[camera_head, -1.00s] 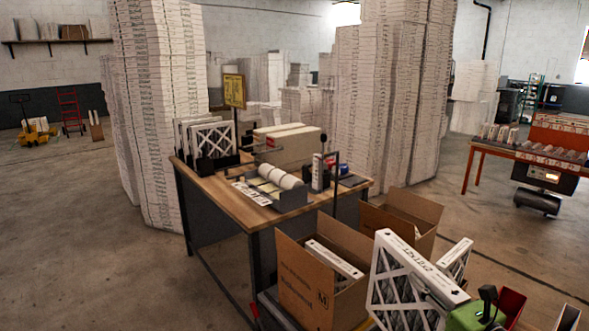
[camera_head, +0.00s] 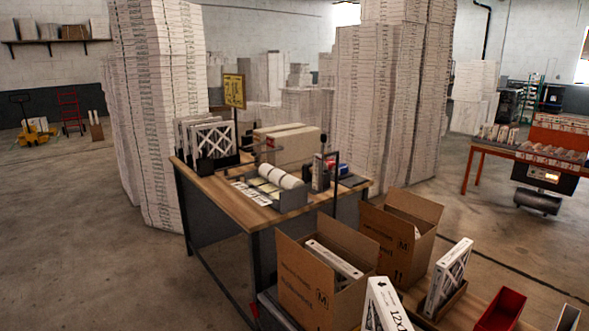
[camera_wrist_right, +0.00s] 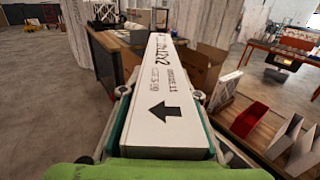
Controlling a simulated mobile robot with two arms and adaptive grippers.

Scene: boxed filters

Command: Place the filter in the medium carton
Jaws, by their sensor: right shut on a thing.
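My right gripper (camera_wrist_right: 160,97) is shut on a white filter (camera_wrist_right: 165,120), with a teal-lined finger on each side of its printed edge and an arrow facing the camera. In the head view this filter (camera_head: 384,305) stands at the bottom edge, its lower part cut off, just right of the front carton. The open front carton (camera_head: 305,290) is marked with a circled M and has a filter (camera_head: 334,260) inside. A second open carton (camera_head: 385,243) behind it also bears a round M-like mark; its inside is mostly hidden. My left gripper is not in view.
Another filter (camera_head: 448,275) stands in a low holder right of the cartons, near a red bin (camera_head: 502,308). A wooden workbench (camera_head: 215,188) with boxes and rolls is behind left. Tall filter stacks (camera_head: 160,120) stand beyond.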

